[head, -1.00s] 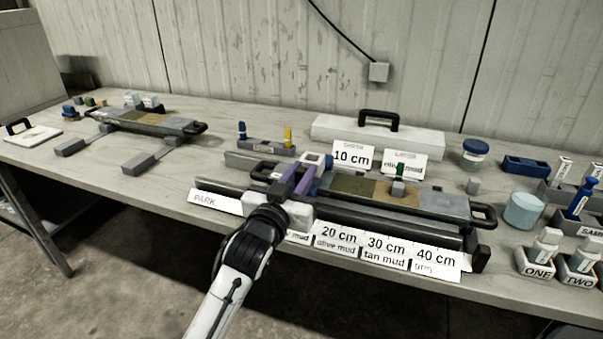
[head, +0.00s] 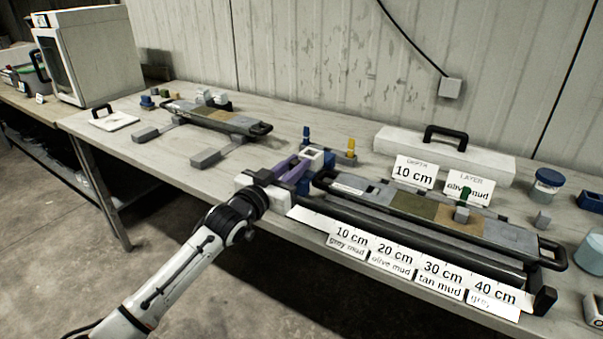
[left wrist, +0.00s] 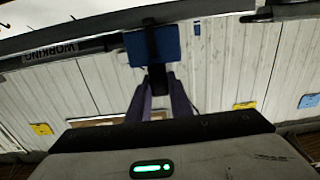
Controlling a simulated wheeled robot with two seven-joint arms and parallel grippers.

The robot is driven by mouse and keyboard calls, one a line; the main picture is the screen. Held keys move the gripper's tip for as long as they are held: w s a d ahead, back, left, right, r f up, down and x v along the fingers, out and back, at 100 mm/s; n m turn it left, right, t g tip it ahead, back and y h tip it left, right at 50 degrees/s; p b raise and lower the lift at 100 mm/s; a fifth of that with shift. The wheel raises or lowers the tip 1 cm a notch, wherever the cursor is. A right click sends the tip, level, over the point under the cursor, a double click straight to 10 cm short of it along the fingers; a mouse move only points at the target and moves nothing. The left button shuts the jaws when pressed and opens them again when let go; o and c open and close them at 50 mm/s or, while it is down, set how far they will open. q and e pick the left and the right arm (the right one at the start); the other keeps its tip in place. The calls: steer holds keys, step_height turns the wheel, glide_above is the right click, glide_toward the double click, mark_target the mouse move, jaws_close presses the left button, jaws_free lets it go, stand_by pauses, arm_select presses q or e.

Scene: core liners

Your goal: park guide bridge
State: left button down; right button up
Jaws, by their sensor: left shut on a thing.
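The guide bridge (head: 313,155) shows as a pale square frame with blue parts, at the left end of the long dark rail (head: 430,243). My left gripper (head: 298,168), with purple fingers, is shut on it. In the left wrist view a blue block (left wrist: 172,45) with a dark stem shows at the fingertips (left wrist: 158,90). The gripper hides the bridge's lower part, so I cannot tell how it sits on the rail. The core liner (head: 413,206) with grey, olive and tan sections lies behind the rail. My right gripper is out of view.
Depth cards (head: 396,254) line the rail's front. A "10 cm" card (head: 414,173) and a layer card (head: 468,188) stand behind the liner. Blue and yellow pegs (head: 351,149) stand behind the bridge. A second liner (head: 215,116) lies at the left; bench between is mostly clear.

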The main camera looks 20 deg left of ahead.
arm_select(q)
steer(key=a, duration=0.3)
steer(key=w+a, duration=0.1)
steer(key=a, duration=0.3)
steer(key=shift+w+a+r+b, duration=0.1)
steer(key=shift+w+b, duration=0.1)
steer(key=shift+b, duration=0.15)
steer(key=c, duration=1.6)
jaws_free()
steer(key=shift+a, duration=0.15)
steer(key=s, duration=0.3)
steer(key=s+a, duration=0.1)
steer(key=s, duration=0.6)
steer(key=shift+a, duration=0.4)
